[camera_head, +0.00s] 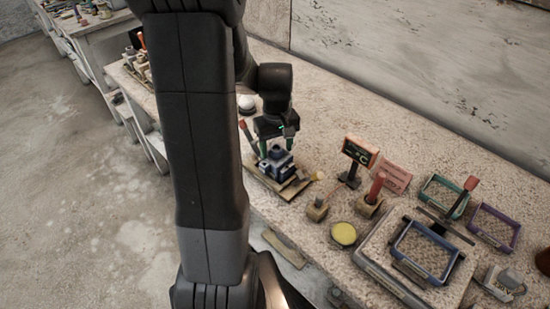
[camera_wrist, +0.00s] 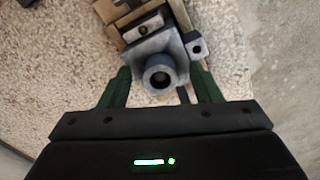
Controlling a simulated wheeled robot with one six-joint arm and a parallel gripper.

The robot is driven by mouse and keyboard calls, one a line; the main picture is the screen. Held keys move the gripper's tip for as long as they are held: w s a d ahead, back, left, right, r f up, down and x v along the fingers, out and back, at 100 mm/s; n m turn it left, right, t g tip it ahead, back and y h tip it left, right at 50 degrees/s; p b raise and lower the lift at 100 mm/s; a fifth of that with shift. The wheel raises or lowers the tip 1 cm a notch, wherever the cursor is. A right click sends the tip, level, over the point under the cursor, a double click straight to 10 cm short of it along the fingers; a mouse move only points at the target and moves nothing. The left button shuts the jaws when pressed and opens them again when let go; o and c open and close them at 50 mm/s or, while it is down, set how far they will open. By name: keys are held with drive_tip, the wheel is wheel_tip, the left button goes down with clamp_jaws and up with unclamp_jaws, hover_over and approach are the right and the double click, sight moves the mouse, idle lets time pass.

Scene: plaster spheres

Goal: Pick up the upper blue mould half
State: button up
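The upper blue mould half (camera_head: 276,158) is a grey-blue block with a raised round neck on top. It sits on a stack on a wooden board (camera_head: 262,189) on the bench. In the wrist view its round neck (camera_wrist: 158,77) has a dark hole and lies between the green fingers. My gripper (camera_head: 277,146) points down over it, fingers spread on either side. In the wrist view the gripper (camera_wrist: 161,82) is open, and a gap shows at the left finger. Whether the right finger touches the block I cannot tell. The lower part of the mould is mostly hidden beneath.
A small sign (camera_head: 360,150), a red-handled tool (camera_head: 375,188) and a yellow disc (camera_head: 343,234) stand to the right. Blue (camera_head: 422,252), green (camera_head: 447,193) and purple (camera_head: 493,226) trays lie farther right. A white dome (camera_head: 246,104) is behind. A wall backs the bench.

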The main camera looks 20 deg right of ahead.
clamp_jaws()
drive_tip(key=shift+r, duration=0.1)
